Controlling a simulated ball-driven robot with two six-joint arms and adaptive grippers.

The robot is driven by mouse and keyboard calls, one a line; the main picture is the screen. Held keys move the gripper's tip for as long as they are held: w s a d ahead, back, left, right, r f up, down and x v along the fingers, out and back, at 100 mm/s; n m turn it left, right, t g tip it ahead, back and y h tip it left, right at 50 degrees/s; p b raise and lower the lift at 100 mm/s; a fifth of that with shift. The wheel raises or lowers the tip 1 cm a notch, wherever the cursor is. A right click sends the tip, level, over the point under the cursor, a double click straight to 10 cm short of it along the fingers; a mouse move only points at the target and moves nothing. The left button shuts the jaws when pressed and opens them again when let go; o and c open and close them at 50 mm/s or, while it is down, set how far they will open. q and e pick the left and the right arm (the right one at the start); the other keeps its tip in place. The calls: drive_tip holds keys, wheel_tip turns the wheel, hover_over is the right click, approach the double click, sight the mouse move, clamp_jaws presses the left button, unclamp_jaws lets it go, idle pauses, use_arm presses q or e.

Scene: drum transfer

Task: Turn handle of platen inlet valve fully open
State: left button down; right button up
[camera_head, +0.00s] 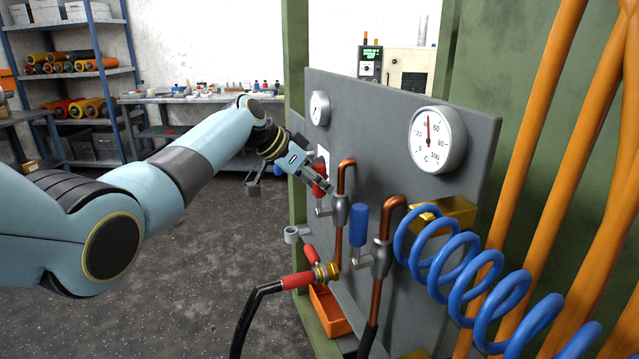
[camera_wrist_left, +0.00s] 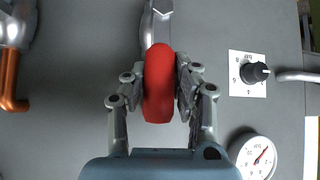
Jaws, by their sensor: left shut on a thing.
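My left gripper (camera_head: 320,184) reaches the grey panel and is shut on a red valve handle (camera_head: 318,170). In the left wrist view the red handle (camera_wrist_left: 158,85) stands upright between the two fingers of the gripper (camera_wrist_left: 161,88), which touch it on both sides. A silver stem (camera_wrist_left: 152,25) runs from the handle's far end. In the head view the silver valve body (camera_head: 340,209) sits on a copper pipe, and the gripper partly hides the handle. I cannot read any label naming the valve. My right gripper is not in view.
A blue valve handle (camera_head: 359,226) stands close to the right. A coiled blue hose (camera_head: 470,262) and orange hoses (camera_head: 535,170) fill the right side. The grey panel (camera_head: 375,125) carries a large dial gauge (camera_head: 437,139). A black hose with red coupling (camera_head: 297,281) hangs below.

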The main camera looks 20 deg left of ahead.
use_arm(q)
drive_tip(key=shift+f, duration=0.15)
drive_tip(key=c, duration=1)
unclamp_jaws()
drive_tip(key=v, duration=1.2)
